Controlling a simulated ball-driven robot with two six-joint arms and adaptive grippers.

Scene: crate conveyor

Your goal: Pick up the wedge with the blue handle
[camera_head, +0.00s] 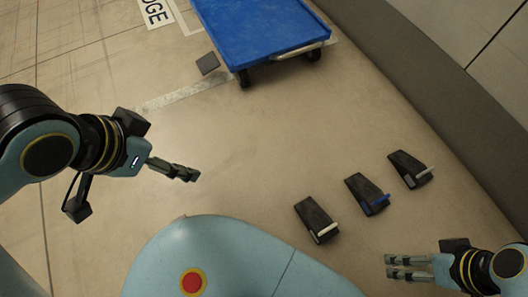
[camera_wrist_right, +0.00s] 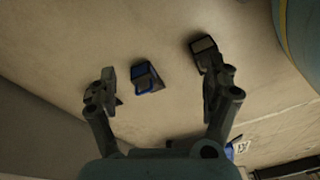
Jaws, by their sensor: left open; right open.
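The wedge with the blue handle (camera_head: 363,188) is dark and lies on the floor, the middle one of a row of three. In the right wrist view this wedge (camera_wrist_right: 152,76) shows between the fingers, farther off. A wedge with a white handle (camera_head: 312,214) lies to its left, and one with a grey handle (camera_head: 405,164) to its right. My right gripper (camera_head: 387,267) is open and empty, below and right of the row, apart from the wedges. In its wrist view (camera_wrist_right: 160,92), its fingers partly cover the outer wedges. My left gripper (camera_head: 192,174) is open and empty, far left of them.
A blue cart (camera_head: 255,25) on wheels stands at the top, with a dark block (camera_head: 208,63) on the floor beside it. A dark grey raised border (camera_head: 440,95) runs along the right. The floor between the cart and the wedges is clear.

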